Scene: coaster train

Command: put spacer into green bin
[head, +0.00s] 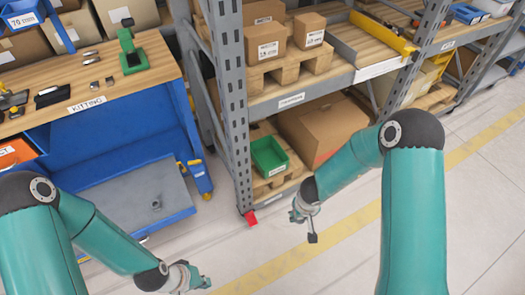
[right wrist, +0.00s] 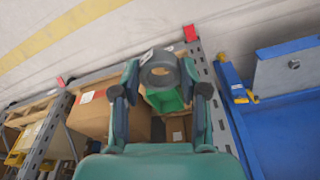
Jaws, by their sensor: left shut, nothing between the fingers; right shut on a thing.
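The spacer (right wrist: 160,57) is a grey ring. My right gripper (right wrist: 160,78) is shut on it, with a finger on either side. In the head view my right gripper (head: 304,214) hangs in front of the rack's lower shelf, to the right of and nearer than the green bin; the spacer is hard to make out there. The green bin (head: 269,156) sits on a pallet on that lower shelf and looks empty. In the right wrist view the green bin (right wrist: 166,101) shows behind the spacer, partly hidden. My left gripper (head: 190,278) is shut and empty at the bottom.
A rack upright (head: 235,110) stands just left of the bin, with a red foot (head: 250,217). A large cardboard box (head: 320,125) is right of the bin. The upper shelf (head: 300,95) overhangs. A blue workbench (head: 120,150) stands left, with a small grey part (head: 155,204) on its lower shelf.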

